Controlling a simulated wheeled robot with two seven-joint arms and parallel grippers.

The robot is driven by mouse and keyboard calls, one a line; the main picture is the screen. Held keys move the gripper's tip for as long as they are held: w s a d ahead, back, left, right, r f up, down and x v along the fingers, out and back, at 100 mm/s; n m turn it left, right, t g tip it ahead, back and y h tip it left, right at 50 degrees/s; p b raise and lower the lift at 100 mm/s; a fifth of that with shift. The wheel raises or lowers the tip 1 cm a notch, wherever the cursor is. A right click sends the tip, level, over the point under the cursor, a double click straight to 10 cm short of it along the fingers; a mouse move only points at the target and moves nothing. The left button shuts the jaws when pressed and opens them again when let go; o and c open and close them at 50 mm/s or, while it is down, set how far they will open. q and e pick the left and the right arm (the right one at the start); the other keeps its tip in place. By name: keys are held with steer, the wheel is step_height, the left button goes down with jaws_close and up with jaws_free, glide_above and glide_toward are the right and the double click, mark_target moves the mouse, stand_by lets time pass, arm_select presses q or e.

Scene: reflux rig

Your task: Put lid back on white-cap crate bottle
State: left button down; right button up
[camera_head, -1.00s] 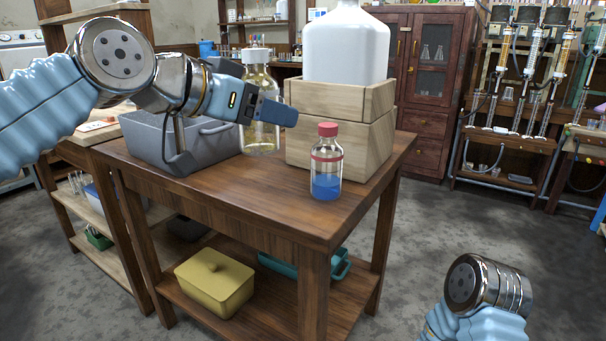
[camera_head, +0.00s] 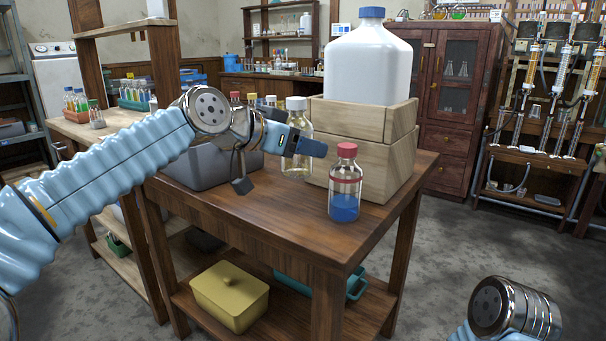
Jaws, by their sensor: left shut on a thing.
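A clear bottle with a white cap (camera_head: 296,103) and pale yellow liquid (camera_head: 297,171) is upright at the table's back, beside the wooden crates. The white cap sits on its neck. My left gripper (camera_head: 308,146) is shut on this bottle, across its body below the cap. I cannot tell whether the bottle's base touches the table. A grey crate (camera_head: 196,168) stands to the left, partly hidden by my left arm. Several capped bottles (camera_head: 251,101) show above my left wrist; I cannot tell whether they stand in the grey crate. My right gripper is out of view.
A red-capped bottle of blue liquid (camera_head: 345,206) stands near the front of the wooden table (camera_head: 270,215). Two stacked wooden crates (camera_head: 370,168) hold a large white jug (camera_head: 368,65). A yellow box (camera_head: 229,297) is on the lower shelf. The table's front is otherwise clear.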

arm_select(q)
steer(key=w+f, duration=0.2)
steer(key=f, duration=0.1)
steer(key=shift+w+d+f, duration=0.2)
steer(key=shift+w+f, duration=0.05)
steer(key=shift+w, duration=0.15)
steer(key=shift+f, duration=0.15)
steer(key=shift+w+f+b, duration=0.2)
steer(key=shift+f+b, duration=0.1)
steer(key=shift+f, duration=0.65)
steer(key=shift+w+f+b, duration=0.2)
steer(key=shift+f+b, duration=0.05)
steer(key=shift+f, duration=0.65)
steer(key=shift+f, duration=0.2)
steer(key=shift+c, duration=0.8)
jaws_free()
